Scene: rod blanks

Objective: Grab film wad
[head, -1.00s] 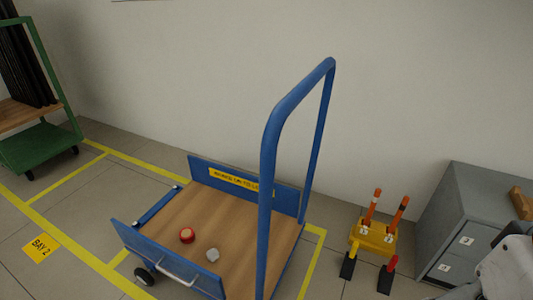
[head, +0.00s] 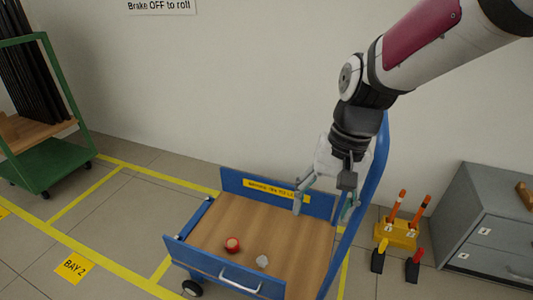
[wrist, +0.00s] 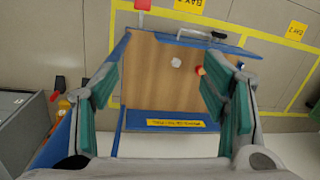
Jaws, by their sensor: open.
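The film wad looks like a small pale, crumpled lump (head: 262,262) on the wooden deck of the blue cart (head: 215,236). It also shows in the wrist view (wrist: 176,62), near the far side of the deck. A red round item with a tan top (head: 232,244) lies to its left in the head view and to its right in the wrist view (wrist: 200,71). My gripper (head: 324,208) is open and empty, above the right part of the cart beside the blue handle. In the wrist view the wad lies between the spread fingers (wrist: 167,100), well beyond them.
The tall blue handle (head: 376,190) rises close to my gripper. Low blue walls edge the deck. A yellow stand with orange posts (head: 397,232) and a grey cabinet (head: 487,225) stand at right. A green rack (head: 50,160) stands at left.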

